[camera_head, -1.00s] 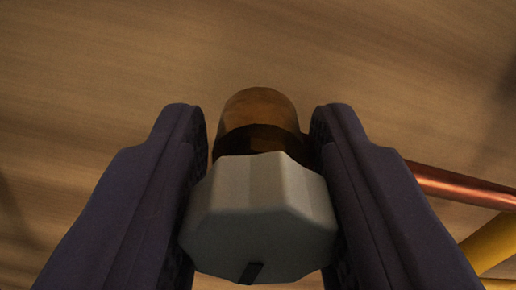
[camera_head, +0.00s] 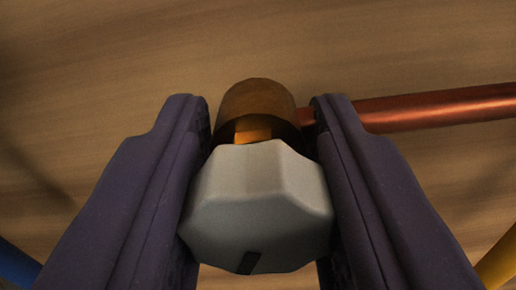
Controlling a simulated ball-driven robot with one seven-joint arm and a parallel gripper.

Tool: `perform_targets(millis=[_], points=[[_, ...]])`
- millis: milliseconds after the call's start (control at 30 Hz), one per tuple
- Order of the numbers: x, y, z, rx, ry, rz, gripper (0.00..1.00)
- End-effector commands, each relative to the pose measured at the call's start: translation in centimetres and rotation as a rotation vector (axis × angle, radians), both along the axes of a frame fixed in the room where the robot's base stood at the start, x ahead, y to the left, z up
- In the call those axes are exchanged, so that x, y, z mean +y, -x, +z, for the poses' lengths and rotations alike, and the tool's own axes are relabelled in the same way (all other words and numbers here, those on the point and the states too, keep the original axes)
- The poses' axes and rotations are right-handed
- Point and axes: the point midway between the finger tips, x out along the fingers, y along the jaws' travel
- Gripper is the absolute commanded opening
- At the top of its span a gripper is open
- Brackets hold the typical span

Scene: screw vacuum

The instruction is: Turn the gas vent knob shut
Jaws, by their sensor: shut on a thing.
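The gas vent knob (camera_head: 258,205) is a light grey, many-sided cap with a dark mark on its lower front face. It sits in front of a brown, copper-coloured cylindrical valve body (camera_head: 256,105). My gripper (camera_head: 262,112) has a dark finger on each side of the knob, and the jaws are shut on it. The dark mark is at the bottom, slightly left of the knob's middle.
A copper pipe (camera_head: 440,107) runs right from the valve body behind my right finger. A yellow pipe (camera_head: 498,262) shows at the lower right corner and a blue one (camera_head: 18,264) at the lower left. Behind is a wood-grained surface (camera_head: 120,50).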

Motion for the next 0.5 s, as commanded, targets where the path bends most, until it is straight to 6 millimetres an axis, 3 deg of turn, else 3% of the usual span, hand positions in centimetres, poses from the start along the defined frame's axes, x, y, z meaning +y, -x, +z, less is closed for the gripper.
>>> perform_targets(millis=[500], points=[[0.02,0.01,-0.22,-0.018,-0.490,0.000,0.04]])
